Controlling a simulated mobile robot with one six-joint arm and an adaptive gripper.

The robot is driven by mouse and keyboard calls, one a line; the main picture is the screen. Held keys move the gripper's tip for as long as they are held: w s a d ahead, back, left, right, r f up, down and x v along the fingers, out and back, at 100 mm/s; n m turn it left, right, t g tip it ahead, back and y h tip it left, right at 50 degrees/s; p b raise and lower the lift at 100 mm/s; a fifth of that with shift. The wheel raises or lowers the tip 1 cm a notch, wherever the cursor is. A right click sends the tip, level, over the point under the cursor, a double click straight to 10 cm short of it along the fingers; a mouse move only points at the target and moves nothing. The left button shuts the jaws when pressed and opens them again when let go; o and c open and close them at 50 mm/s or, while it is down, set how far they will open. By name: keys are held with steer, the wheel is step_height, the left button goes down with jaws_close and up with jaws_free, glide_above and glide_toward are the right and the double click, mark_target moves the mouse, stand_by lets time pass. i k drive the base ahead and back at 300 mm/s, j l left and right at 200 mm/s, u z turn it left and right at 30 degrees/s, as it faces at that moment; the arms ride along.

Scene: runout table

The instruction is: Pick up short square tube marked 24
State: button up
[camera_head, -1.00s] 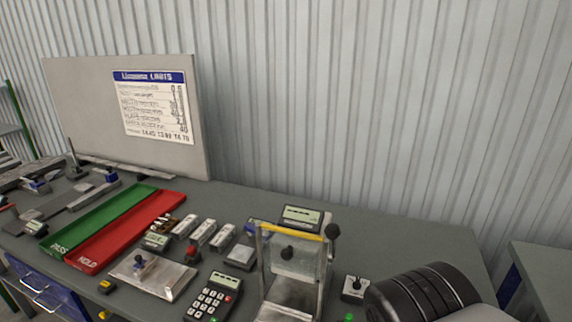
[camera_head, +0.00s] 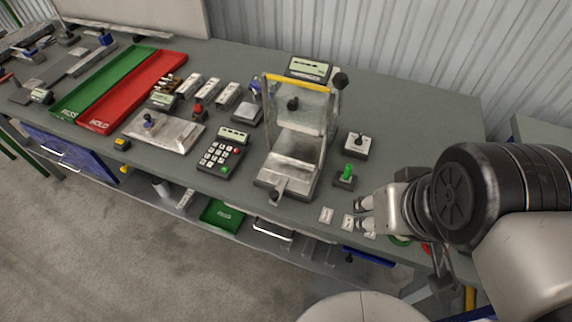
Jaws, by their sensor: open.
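My gripper (camera_head: 362,213) is at the right of the table's front edge, its two fingers apart and pointing left, with nothing seen between them. Several small pale pieces with dark marks lie by the front edge: a left one (camera_head: 326,214), and a middle one (camera_head: 348,222) close to the fingertips. A further one is partly hidden by the gripper. The marks are too small to read, so I cannot tell whether any piece is the short square tube marked 24.
A press-like fixture with a yellow bar (camera_head: 300,84) stands left of my gripper. A green-topped switch (camera_head: 346,176) and a joystick box (camera_head: 357,145) are near it. A keypad (camera_head: 221,155), a red tray (camera_head: 150,80) and a green tray (camera_head: 105,83) are further left.

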mark_target(194, 81)
steer(key=i+j, duration=0.15)
steer(key=j, duration=0.3)
steer(key=i+j, duration=0.15)
steer(key=j, duration=0.3)
steer(key=i+j+z, duration=0.1)
steer(key=j, duration=0.35)
steer(key=i+j, duration=0.2)
steer(key=j, duration=0.25)
steer(key=i+j+z, duration=0.1)
steer(key=j, duration=0.35)
steer(key=i+j, duration=0.15)
steer(key=j, duration=0.35)
steer(key=i+j, duration=0.1)
steer(key=j, duration=0.35)
steer(key=i+j+z, duration=0.1)
steer(key=j, duration=0.4)
